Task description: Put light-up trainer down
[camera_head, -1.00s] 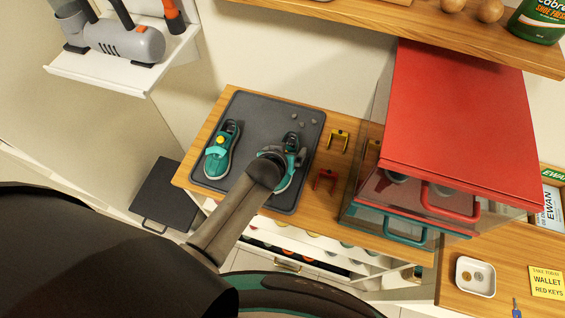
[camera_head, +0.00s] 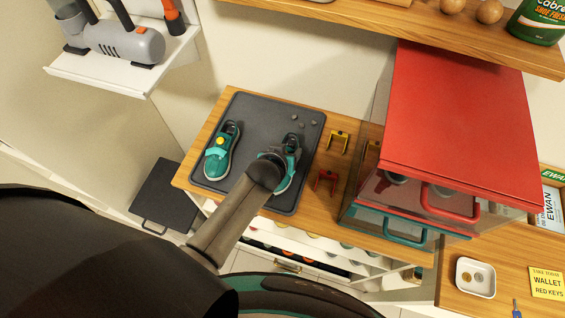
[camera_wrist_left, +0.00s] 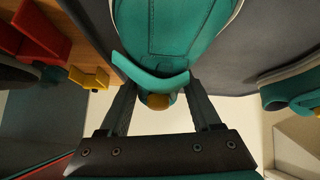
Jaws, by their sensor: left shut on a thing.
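A teal trainer (camera_head: 285,182) with a pale sole is on the right part of the dark grey tray (camera_head: 256,115). My left gripper (camera_head: 290,150) is shut on it, and my wrist hides part of the shoe. In the left wrist view, my left gripper's fingers (camera_wrist_left: 162,88) are on either side of the teal trainer (camera_wrist_left: 180,28), by its strap and a yellow-orange round part. A matching teal trainer (camera_head: 217,164) with a yellow spot sits on the tray's left; it also shows at the right of the left wrist view (camera_wrist_left: 298,88). My right gripper is not in view.
A yellow bracket (camera_head: 338,141) and a red bracket (camera_head: 326,181) stand right of the tray on the wooden top. Clear drawers under a red lid (camera_head: 455,130) stand further right. A wooden shelf (camera_head: 420,27) overhangs the back. Small grey stones lie at the tray's back right.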

